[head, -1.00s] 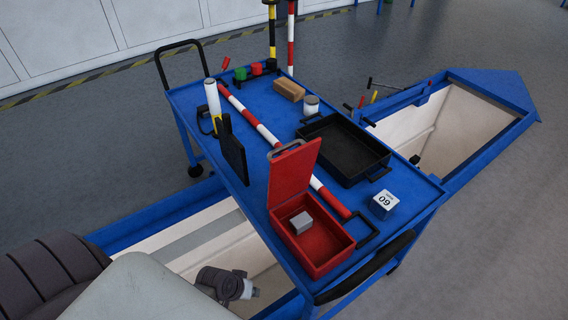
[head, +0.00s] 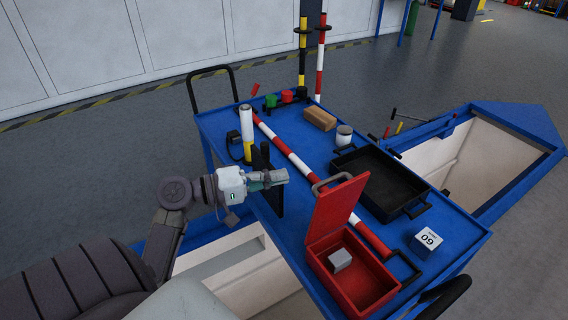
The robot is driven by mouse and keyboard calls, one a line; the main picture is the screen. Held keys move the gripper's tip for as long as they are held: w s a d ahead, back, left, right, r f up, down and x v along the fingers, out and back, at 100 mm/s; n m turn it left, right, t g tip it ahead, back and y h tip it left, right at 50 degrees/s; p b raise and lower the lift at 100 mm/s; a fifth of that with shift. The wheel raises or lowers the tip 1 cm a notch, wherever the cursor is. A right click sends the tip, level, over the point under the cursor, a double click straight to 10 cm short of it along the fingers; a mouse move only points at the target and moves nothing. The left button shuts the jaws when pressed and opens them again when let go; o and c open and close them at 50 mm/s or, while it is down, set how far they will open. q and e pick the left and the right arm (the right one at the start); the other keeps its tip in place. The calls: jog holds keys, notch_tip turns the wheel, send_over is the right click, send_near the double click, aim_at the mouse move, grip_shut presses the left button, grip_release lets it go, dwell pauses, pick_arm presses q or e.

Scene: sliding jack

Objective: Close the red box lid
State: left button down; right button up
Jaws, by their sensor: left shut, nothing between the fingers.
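The red box (head: 378,292) stands near the front end of the blue cart. Its red lid (head: 336,208) is open and stands upright, leaning back a little, with a handle on its top edge. A small grey block (head: 340,260) lies inside the box. My left gripper (head: 284,176) is shut and empty. It is to the left of the lid's top edge, apart from it, in front of a black upright plate. My right gripper is not in view.
On the blue cart (head: 450,232) are a black tray (head: 378,184), a white cube (head: 425,244) marked 60, a red-and-white pole (head: 285,150), a wooden block (head: 319,118) and a white can (head: 344,135). Open pits lie on both sides of the cart.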

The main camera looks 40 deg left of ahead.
aim_at(320, 185)
pick_arm(q)
jog(key=w+d, duration=0.1)
jog(key=d, duration=0.1)
jog(key=w+d+p, duration=0.1)
jog(key=w+d, duration=0.1)
jog(key=w+d+p, duration=0.1)
jog(key=w+d, duration=0.1)
jog(key=d, duration=0.1)
jog(key=shift+w+d+f, duration=0.1)
jog(key=shift+f, duration=0.3)
jog(key=shift+d, duration=0.25)
jog(key=shift+d+f, duration=0.1)
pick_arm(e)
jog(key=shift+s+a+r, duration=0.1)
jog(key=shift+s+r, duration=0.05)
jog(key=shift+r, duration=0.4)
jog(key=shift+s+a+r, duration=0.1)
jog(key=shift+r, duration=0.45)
